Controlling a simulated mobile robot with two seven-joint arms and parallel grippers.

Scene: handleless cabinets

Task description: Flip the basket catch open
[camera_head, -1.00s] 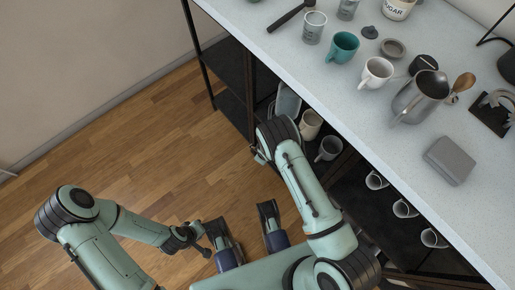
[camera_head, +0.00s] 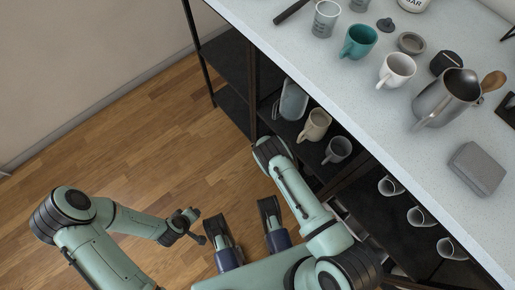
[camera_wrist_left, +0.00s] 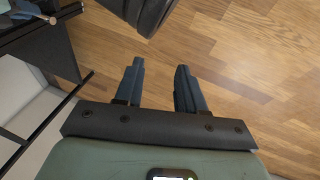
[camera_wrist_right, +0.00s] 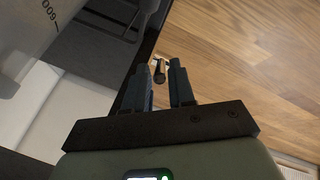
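My right arm reaches up along the front of the cabinet in the head view. Its gripper is mostly hidden there behind the forearm end. In the right wrist view my right gripper (camera_wrist_right: 160,66) is narrowly open, beside the cabinet edge. A small dark knob on a short peg (camera_wrist_right: 160,72) shows between its fingertips. It may be the catch; I cannot tell whether it touches them. No basket can be made out for certain. My left gripper (camera_wrist_left: 160,66) is open and empty above the floor in the left wrist view.
The counter (camera_head: 330,65) holds a teal mug (camera_head: 360,41), a white mug (camera_head: 397,70), a metal pitcher (camera_head: 447,98) and a grey block (camera_head: 477,168). Mugs and a grey jug (camera_head: 293,100) stand on shelves below. Wood floor (camera_head: 130,130) lies clear at left.

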